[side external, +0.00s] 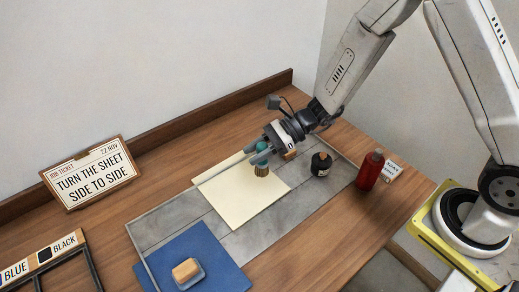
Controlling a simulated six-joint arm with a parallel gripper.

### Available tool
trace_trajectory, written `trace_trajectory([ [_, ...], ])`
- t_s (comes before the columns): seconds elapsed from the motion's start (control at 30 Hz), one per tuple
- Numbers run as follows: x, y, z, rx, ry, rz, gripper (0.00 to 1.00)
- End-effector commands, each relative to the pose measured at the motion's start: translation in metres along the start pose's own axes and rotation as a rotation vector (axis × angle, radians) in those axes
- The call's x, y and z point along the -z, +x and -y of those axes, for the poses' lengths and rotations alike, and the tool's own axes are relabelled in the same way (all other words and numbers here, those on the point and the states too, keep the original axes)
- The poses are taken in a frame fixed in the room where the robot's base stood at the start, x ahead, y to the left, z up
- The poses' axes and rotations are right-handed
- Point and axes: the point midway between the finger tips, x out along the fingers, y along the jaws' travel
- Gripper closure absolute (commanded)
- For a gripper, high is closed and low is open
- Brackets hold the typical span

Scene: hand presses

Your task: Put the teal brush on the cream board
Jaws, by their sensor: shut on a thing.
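My gripper (256,153) is shut on the teal brush (262,147), coming in from the upper right. The brush is upright, with its tan bristle end (261,170) pointing down and its teal top partly hidden by the fingers. The cream board (243,203) lies flat on a grey mat. In this view the bristles overlap the upper part of the board. I cannot tell whether they touch it or hang just above it.
A black bottle (321,164) and a red bottle (370,171) with a small label card (392,171) stand to the right. A blue sheet (215,250) with a tan-topped block (187,270) lies at the front. A job ticket sign (88,173) stands at the left. The board's lower half is clear.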

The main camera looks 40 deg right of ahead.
Motion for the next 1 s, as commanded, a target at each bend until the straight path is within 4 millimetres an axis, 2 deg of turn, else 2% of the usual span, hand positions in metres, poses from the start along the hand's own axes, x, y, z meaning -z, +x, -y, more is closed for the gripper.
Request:
trace_trajectory([
  [0.17, 0.006, 0.018, 0.02, -0.001, -0.001, 0.0, 1.0],
  [0.6, 0.041, 0.052, 0.048, -0.001, 0.001, 0.0, 1.0],
  [1.0, 0.047, 0.059, 0.054, 0.0, 0.0, 0.0, 1.0],
])
